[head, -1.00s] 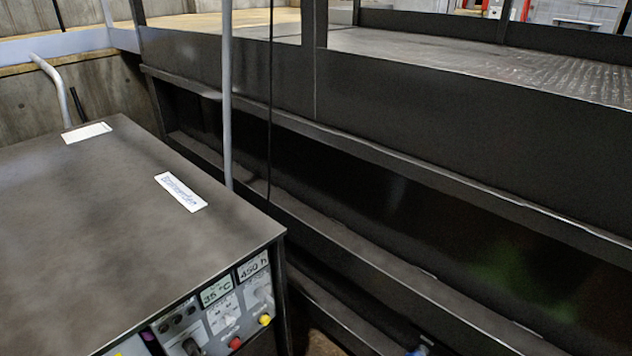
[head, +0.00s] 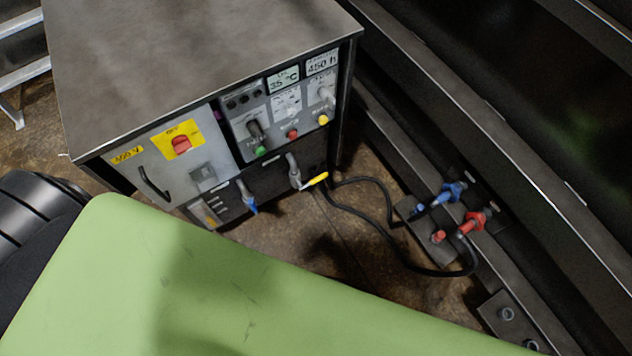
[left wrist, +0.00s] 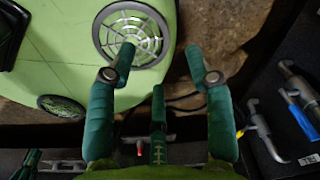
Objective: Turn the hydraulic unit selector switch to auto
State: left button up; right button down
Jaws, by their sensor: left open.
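The hydraulic unit (head: 200,60) is a grey cabinet at the upper left of the head view. On its front panel is a black selector switch (head: 255,131) above a green button; its pointing direction is too small to read. A red rotary switch (head: 181,144) sits on a yellow plate to the left. My left gripper (left wrist: 160,76) is open and empty in the left wrist view, with its green fingers apart over the floor and my green base. It is not in the head view. A dark green finger-like part at the wrist view's lower left may be my right gripper (left wrist: 27,163).
Valve handles (head: 294,172) show below the panel, and in the wrist view (left wrist: 264,135). Black hoses (head: 390,225) run across the floor to blue and red couplings (head: 470,222) beside the dark steel frame (head: 470,110). Open floor (head: 290,235) lies between my base and the cabinet.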

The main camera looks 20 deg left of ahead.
aim_at(255, 129)
jog(key=u, duration=1.1)
